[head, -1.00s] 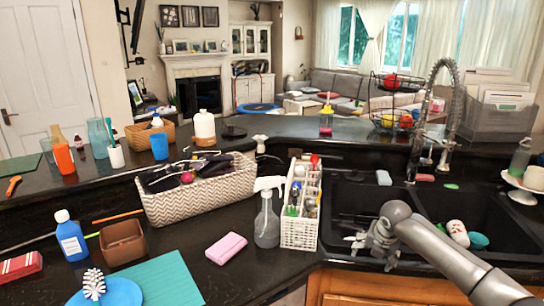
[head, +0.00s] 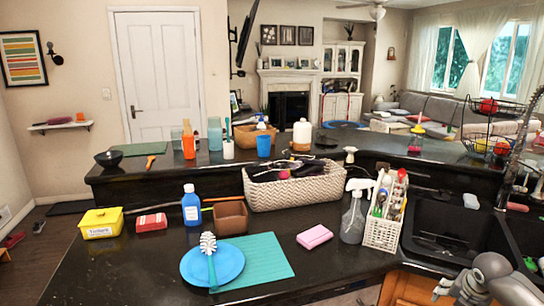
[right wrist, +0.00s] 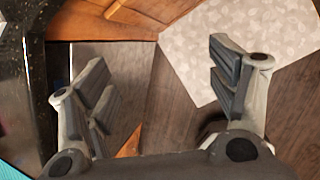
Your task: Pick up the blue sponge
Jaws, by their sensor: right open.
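I cannot make out a blue sponge in either view. A pink sponge-like block (head: 314,236) lies on the black counter in front of the woven basket. A red-and-white block (head: 151,222) lies further left, and a pale block (head: 471,201) sits at the sink's back edge. My right gripper (head: 452,289) is low at the right in the head view, by the counter's front edge near the sink. In the right wrist view my right gripper (right wrist: 160,75) is open and empty, with floor and wooden cabinet beyond its fingers. My left gripper is not in view.
A blue plate (head: 197,263) with a brush lies on a teal mat (head: 268,258). A yellow tin (head: 102,222), blue bottle (head: 191,206), brown box (head: 230,218), woven basket (head: 300,188), spray bottle (head: 353,218) and white caddy (head: 382,232) stand on the counter. The black sink (head: 440,225) is right.

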